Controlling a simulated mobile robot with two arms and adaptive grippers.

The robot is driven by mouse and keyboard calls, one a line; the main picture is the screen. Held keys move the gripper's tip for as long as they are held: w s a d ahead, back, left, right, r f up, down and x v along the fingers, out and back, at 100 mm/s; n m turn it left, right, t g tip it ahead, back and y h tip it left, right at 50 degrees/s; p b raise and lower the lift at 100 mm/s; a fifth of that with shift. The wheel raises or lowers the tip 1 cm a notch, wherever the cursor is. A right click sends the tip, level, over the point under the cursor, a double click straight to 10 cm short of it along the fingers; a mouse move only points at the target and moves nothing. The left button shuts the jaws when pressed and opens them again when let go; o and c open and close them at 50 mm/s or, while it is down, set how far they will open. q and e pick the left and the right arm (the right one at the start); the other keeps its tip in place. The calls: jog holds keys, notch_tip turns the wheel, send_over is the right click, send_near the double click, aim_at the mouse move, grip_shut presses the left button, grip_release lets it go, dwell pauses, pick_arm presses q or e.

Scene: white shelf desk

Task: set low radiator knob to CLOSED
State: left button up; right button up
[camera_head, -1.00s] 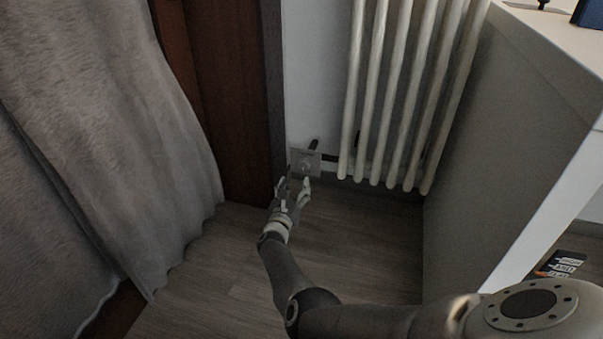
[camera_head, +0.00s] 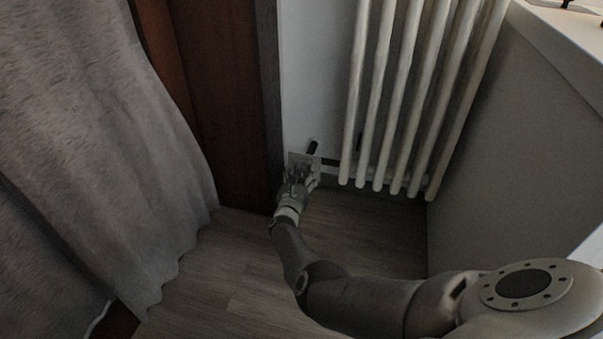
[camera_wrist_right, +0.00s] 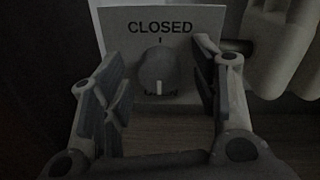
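The radiator knob (camera_wrist_right: 158,68) is a round grey dial on a pale plate (camera_wrist_right: 116,22) low on the wall. The plate reads CLOSED at its top; the lower label is mostly covered by the knob. The knob's white mark points down, away from CLOSED. My right gripper (camera_wrist_right: 160,92) is open, with one finger on each side of the knob and gaps between. In the head view my right gripper (camera_head: 301,178) is in front of the plate (camera_head: 299,158) and hides the knob. My left gripper is not in view.
The white radiator (camera_head: 391,100) stands just right of the plate, its pipe joining near it. A dark wooden frame (camera_head: 262,110) and a grey curtain (camera_head: 100,130) are on the left. A grey desk side (camera_head: 500,130) is on the right. Wooden floor (camera_head: 370,240) is clear below.

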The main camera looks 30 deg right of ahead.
jog(key=c, duration=0.9)
jog(key=shift+c, duration=0.2)
